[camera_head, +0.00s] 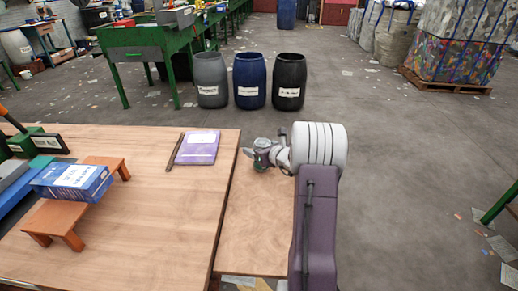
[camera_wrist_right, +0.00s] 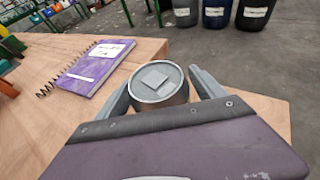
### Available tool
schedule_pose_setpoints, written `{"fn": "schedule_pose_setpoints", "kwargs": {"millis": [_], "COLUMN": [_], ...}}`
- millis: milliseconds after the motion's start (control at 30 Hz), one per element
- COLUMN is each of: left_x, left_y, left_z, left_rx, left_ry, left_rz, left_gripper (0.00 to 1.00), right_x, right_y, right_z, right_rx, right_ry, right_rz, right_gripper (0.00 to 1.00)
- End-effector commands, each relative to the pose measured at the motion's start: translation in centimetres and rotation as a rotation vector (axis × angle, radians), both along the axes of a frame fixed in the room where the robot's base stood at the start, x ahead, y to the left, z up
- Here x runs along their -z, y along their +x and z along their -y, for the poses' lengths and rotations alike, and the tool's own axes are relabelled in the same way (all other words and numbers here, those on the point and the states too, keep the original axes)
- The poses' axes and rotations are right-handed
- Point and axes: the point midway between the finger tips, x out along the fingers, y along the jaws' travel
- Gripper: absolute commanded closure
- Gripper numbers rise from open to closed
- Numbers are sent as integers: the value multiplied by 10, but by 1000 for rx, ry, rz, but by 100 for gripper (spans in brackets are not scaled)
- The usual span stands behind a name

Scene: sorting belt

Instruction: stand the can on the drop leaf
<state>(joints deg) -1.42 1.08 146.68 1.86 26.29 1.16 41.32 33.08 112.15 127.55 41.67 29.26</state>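A grey metal can (camera_wrist_right: 158,84) with a round lid and a pale square on top is between the two fingers of my right gripper (camera_wrist_right: 160,78). In the wrist view one finger lies close along each side of it; I cannot tell whether both press on it. In the head view my right gripper (camera_head: 262,154) is over the drop leaf (camera_head: 252,230), a lighter wood panel along the table's right edge, near its far end. The can's lower part is hidden, so I cannot tell whether it rests on the leaf. My left gripper is out of view.
A blue box (camera_head: 73,181) sits on a small brown stand (camera_head: 50,217) at left. Several barrels stand on the floor beyond. The leaf's near part is clear.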

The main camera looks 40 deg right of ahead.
Motion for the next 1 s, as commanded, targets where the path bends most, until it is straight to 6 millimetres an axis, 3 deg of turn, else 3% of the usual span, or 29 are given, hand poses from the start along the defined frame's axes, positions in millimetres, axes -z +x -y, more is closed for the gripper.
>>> {"fn": "schedule_pose_setpoints", "kwargs": {"millis": [367, 800, 1000], "left_x": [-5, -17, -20], "left_y": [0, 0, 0], "left_z": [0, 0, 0], "left_rx": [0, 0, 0], "left_ry": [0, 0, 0], "left_rz": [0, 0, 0], "left_gripper": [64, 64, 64], "right_x": [-5, -41, -48], "right_y": [-3, -87, -108], "right_z": [0, -9, -12], "right_rx": [1, 4, 1], "right_ry": [0, -1, 1], "right_rz": [0, 1, 0], "right_gripper": [21, 21, 21]}}
